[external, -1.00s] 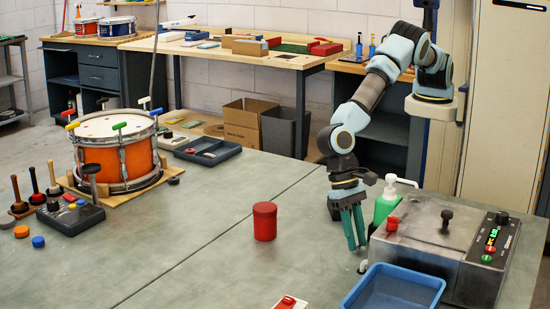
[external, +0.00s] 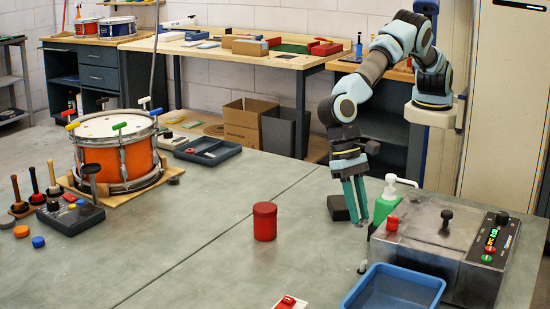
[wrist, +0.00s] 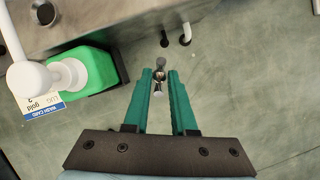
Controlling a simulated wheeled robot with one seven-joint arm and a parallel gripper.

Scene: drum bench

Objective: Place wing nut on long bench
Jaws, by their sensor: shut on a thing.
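My gripper (external: 361,222) is low over the right side of the grey table, its green fingers pointing down. In the wrist view, my gripper (wrist: 160,74) is closed on a small shiny metal piece, the wing nut (wrist: 159,76), between the fingertips. The wing nut is too small to make out clearly in the external view. A long bench (external: 215,47) with a pale wooden top stands against the back wall, far behind the grey table, with items along its top.
A green pump bottle (external: 386,205) and a metal machine (external: 440,240) stand right of my gripper. A black block (external: 338,207) is just behind it. A blue tray (external: 395,290), red canister (external: 265,222) and orange drum (external: 117,160) share the grey table (external: 200,245); its middle is mostly clear.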

